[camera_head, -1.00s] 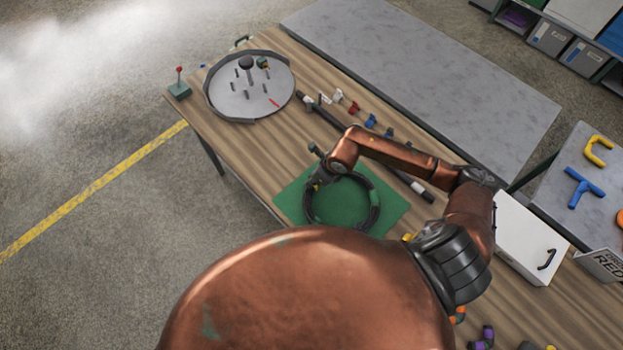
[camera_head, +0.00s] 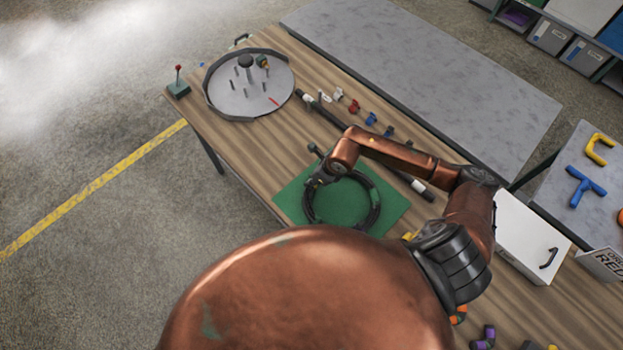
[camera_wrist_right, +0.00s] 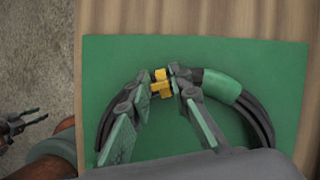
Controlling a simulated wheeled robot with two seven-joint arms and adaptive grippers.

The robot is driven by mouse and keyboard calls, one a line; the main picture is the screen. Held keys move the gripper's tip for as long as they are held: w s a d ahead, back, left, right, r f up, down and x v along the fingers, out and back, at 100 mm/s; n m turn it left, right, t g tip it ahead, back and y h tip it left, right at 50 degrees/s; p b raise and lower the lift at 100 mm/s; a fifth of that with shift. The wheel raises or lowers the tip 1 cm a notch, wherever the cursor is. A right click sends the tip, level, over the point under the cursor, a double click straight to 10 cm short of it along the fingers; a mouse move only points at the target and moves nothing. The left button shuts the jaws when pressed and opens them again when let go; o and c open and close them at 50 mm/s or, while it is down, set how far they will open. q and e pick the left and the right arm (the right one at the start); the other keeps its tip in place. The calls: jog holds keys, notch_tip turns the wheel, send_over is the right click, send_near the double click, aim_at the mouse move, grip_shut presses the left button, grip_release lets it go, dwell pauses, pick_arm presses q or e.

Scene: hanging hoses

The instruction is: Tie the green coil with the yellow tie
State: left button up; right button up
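The coil, a ring of dark hose (camera_head: 374,205), lies on a green mat on the wooden table. In the right wrist view it shows a green band (camera_wrist_right: 221,86). The small yellow tie (camera_wrist_right: 161,84) is at the part of the coil facing my right gripper. My right gripper (camera_wrist_right: 160,76) has its fingertips close on both sides of the tie and appears shut on it. In the head view this gripper (camera_head: 315,180) is at the coil's left side. Whether the tie is closed around the strands cannot be told. My left gripper (camera_wrist_right: 24,124) shows at the wrist view's left edge, fingers apart and empty.
The green mat (camera_head: 290,203) has bare corners. A round grey tray with pegs (camera_head: 235,98) stands at the table's far end. A dark rod (camera_head: 325,115) and several small fittings lie behind the coil. A white box (camera_head: 528,240) is at the right.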

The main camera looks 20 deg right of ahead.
jog(key=o, duration=0.4)
jog(key=shift+c, duration=0.2)
jog(key=shift+r, duration=0.1)
jog(key=v, duration=1.2)
